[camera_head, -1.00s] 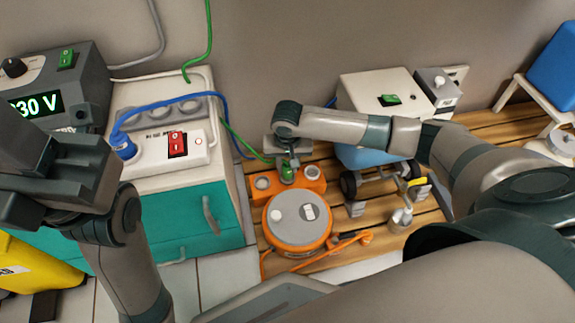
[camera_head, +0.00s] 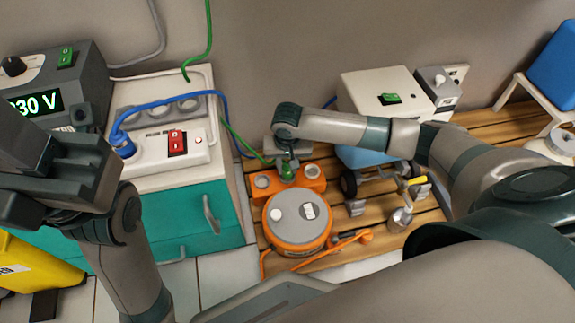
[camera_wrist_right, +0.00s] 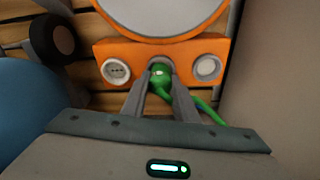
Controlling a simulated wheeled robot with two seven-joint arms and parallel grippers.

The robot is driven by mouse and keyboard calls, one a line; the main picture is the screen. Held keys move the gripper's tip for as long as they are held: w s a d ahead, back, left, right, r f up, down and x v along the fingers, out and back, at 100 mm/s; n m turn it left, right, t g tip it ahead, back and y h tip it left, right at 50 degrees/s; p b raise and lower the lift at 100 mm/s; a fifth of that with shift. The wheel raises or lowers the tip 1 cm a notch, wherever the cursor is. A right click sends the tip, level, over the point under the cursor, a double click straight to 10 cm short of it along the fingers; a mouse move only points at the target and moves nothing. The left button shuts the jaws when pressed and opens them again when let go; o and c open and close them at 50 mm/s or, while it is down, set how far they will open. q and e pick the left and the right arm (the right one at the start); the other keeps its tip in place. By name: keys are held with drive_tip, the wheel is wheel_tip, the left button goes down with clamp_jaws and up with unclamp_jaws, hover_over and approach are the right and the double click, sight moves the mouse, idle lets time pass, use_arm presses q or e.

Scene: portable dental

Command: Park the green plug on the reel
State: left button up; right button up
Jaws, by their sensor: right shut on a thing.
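The orange reel (camera_head: 297,220) with a grey top lies on the wooden slats. Its orange block (camera_head: 312,183) has a round socket on each side; it also shows in the right wrist view (camera_wrist_right: 112,50). The green plug (camera_head: 287,172) is at the middle of this block, between the two sockets. My right gripper (camera_wrist_right: 158,82) points down at the block and is shut on the green plug (camera_wrist_right: 160,72), with the green cord trailing right. Whether the plug is fully seated is hidden by the fingers. My left gripper (camera_head: 50,175) is at the left, away from the reel; its fingertips are unclear.
A white power strip (camera_head: 160,147) with a blue plug (camera_head: 122,145) and red switch sits on the teal cabinet (camera_head: 180,217) at left. A white box (camera_head: 385,95) with a green switch stands behind my right arm. An orange cord lies right of the reel.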

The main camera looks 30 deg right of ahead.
drive_tip(key=shift+f, duration=0.4)
drive_tip(key=o, duration=1.1)
drive_tip(key=shift+o, duration=0.2)
drive_tip(key=shift+r, duration=0.1)
